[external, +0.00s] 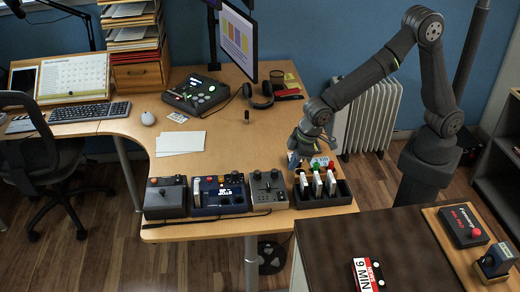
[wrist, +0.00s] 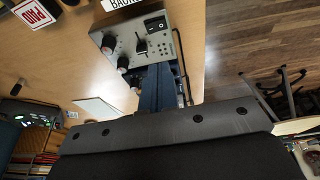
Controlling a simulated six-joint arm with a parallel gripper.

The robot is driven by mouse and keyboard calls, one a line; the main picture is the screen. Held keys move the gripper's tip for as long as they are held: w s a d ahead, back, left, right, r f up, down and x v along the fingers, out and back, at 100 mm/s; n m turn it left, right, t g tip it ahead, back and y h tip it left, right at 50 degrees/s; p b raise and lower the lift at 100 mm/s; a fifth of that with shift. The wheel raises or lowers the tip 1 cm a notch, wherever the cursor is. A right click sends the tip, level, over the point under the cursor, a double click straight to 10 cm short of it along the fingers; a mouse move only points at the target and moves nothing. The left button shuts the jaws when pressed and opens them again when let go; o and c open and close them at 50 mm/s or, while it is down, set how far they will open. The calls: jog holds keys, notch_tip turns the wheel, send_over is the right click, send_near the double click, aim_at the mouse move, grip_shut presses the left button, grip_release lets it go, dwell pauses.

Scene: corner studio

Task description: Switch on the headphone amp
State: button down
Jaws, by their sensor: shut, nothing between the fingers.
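The grey box with knobs (external: 268,190), which looks like the headphone amp, stands in the front row on the desk. I can read no name on it. In the wrist view this grey box (wrist: 168,48) shows round knobs along its left side, a dark lever (wrist: 141,43) and a black rocker switch (wrist: 155,22) near its top edge. My gripper (external: 296,164) is shut and empty, behind and to the right of the box in the external view. In the wrist view its blue fingers (wrist: 158,68) overlap the box's lower end. I cannot tell whether they touch it.
A blue unit (external: 218,195) and a dark box with an orange-red knob (external: 166,197) stand left of the grey box. A black tray (external: 340,194) with several upright coloured-top items stands close on its right. The desk behind the row is mostly clear, with white paper (external: 180,142).

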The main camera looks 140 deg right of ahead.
jog(key=shift+s+a+r, duration=0.15)
jog(key=shift+a+r, duration=0.05)
jog(key=shift+r, duration=0.5)
jog(key=shift+s+d, duration=0.4)
jog(key=shift+d, duration=0.15)
send_near(280, 192)
jog(key=x, duration=0.5)
jog(key=shift+w, duration=0.3)
jog(key=shift+d+f, duration=0.15)
jog(key=shift+f, duration=0.55)
jog(key=shift+s, duration=0.1)
